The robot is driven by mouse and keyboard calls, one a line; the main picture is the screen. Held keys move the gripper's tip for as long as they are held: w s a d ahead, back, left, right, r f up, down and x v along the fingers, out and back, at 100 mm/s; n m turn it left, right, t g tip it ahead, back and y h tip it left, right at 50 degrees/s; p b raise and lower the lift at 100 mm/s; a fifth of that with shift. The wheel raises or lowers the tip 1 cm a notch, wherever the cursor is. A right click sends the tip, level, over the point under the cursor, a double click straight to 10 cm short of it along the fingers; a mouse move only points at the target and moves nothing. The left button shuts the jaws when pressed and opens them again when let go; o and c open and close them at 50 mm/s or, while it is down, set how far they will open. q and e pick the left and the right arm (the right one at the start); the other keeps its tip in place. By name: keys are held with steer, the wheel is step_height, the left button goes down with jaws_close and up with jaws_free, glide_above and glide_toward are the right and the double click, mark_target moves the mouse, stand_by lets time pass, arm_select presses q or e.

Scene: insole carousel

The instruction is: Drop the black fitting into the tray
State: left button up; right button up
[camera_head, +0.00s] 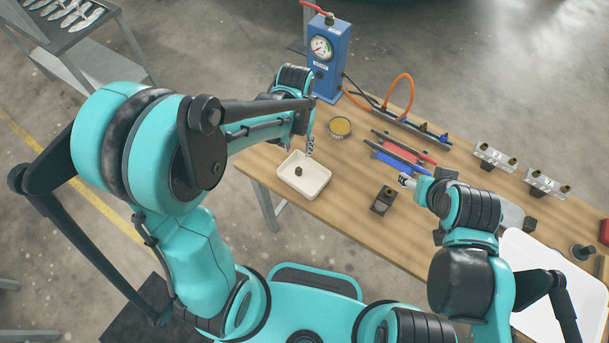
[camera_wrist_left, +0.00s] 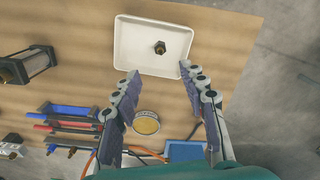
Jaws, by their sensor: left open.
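The small black fitting (camera_head: 298,171) lies inside the white tray (camera_head: 318,185) on the wooden table. The wrist view also shows the fitting (camera_wrist_left: 160,47) on the floor of the tray (camera_wrist_left: 135,60). My left gripper (camera_head: 309,147) is at the tray's far right side in the head view. In the left wrist view the left gripper (camera_wrist_left: 160,71) has its fingers spread wide with nothing between them. The fitting is apart from both fingers. My right gripper (camera_head: 405,181) is over the table near a dark block; its finger gap is too small to read.
A round tin (camera_head: 340,127) stands behind the tray, near the blue gauge unit (camera_head: 326,60). Red and blue tools (camera_head: 400,152), an orange hose (camera_head: 402,88) and a dark block (camera_head: 384,200) lie to the right. Metal blocks (camera_head: 495,157) stand farther right. Bare table lies between tray and dark block.

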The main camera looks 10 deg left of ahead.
arm_select(q)
step_height(320, 180, up, 6)
steer(key=shift+f, duration=0.25)
stand_by(0.4)
steer(key=s+a+f+t+b, duration=0.2)
steer(key=s+t+b, duration=0.1)
steer(key=s+b, duration=0.2)
steer(key=s+a+f+t+b, duration=0.1)
steer(key=s+a+t+b, duration=0.1)
steer(key=s+t+b, duration=0.2)
steer(key=shift+s+a+f+b, duration=0.35)
steer(key=shift+s+b, duration=0.1)
steer(key=shift+s, duration=0.15)
